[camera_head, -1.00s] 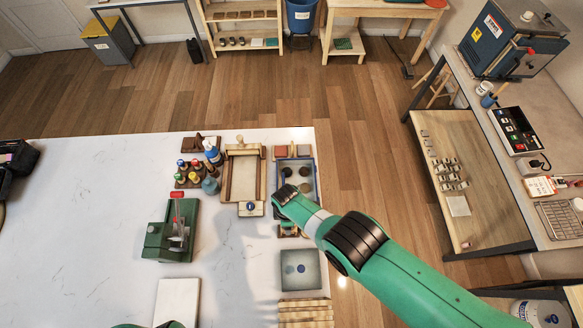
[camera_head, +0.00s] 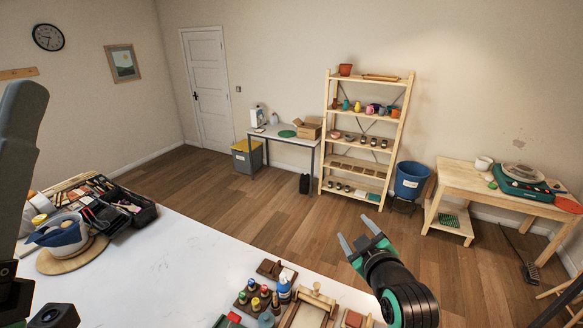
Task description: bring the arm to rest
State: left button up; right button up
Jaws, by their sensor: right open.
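My right gripper (camera_head: 358,231) shows at the lower right of the head view, raised in front of the floor beyond the table's far edge. Its two grey fingers are spread apart and nothing is between them. Its dark wrist with green parts comes up from the bottom edge. Dark parts at the left edge look like parts of my left arm, but no left gripper fingers can be made out.
The white table (camera_head: 190,255) holds a black tool tray (camera_head: 135,212), a bowl (camera_head: 62,235) on a round wooden board, and small bottles (camera_head: 252,303). A wooden shelf (camera_head: 325,130), blue bin (camera_head: 410,180) and side table (camera_head: 455,178) stand beyond open floor.

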jog(key=s+d+r+m+t, duration=0.1)
jog(key=s+r+t, duration=0.1)
jog(key=r, duration=0.6)
jog(key=s+d+r+m+t, duration=0.1)
jog(key=s+r+t, duration=0.15)
jog(key=r, duration=0.45)
jog(key=s+d+r+m+t, duration=0.1)
jog(key=s+r+m+t, duration=0.4)
jog(key=s+r, duration=1.5)
jog(key=s+t, duration=0.2)
jog(key=t, duration=0.1)
jog(key=shift+s+r+m+y, duration=0.25)
jog(key=shift+s+m+y, duration=0.15)
